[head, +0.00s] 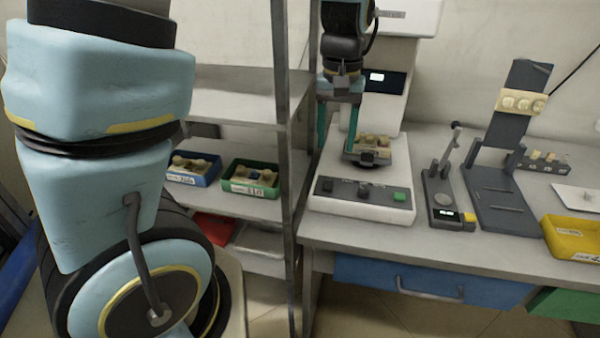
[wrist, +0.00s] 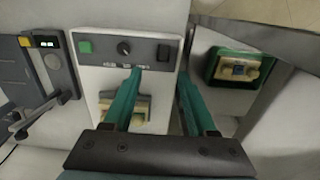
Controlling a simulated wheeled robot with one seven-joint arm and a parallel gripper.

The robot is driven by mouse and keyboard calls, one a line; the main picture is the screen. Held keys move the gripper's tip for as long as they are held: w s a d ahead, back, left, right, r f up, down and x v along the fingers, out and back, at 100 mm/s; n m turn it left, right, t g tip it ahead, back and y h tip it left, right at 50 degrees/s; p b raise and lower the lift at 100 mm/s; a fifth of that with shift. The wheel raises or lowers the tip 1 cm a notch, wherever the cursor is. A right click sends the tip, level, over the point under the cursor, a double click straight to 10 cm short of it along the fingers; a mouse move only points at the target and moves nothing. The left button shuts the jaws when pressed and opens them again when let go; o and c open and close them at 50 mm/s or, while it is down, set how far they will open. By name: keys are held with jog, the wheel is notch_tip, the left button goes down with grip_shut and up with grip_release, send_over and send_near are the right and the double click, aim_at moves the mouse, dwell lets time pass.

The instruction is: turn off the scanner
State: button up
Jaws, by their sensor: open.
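The scanner is a white machine with a low base (head: 318,203) and a tall back part carrying a small lit screen (head: 377,77). Its front panel has a dark rocker switch (head: 327,185), a round knob (head: 364,189) and a green button (head: 399,196). A dark holder with beige pieces (head: 375,150) sits on its base. My gripper (head: 337,150) points down over the base's left side, open and empty. In the wrist view, its teal fingertips (wrist: 160,73) lie either side of the rocker switch (wrist: 163,54), apart from it as seen; the height gap is unclear.
A metal rack stands close left, with its post (head: 283,130) and blue (head: 190,180) and green (head: 262,190) bins of pieces. Right of the scanner are a small device with a lever (head: 442,212), a dark stand (head: 505,208) and a yellow bin (head: 575,245).

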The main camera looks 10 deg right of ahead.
aim_at(328, 186)
jog(key=f, duration=0.7)
jog(key=f+p, duration=0.1)
jog(key=f, duration=0.2)
jog(key=shift+w+a+f, duration=0.15)
jog(key=shift+a+f, duration=0.2)
jog(key=shift+f, duration=0.05)
grip_shut()
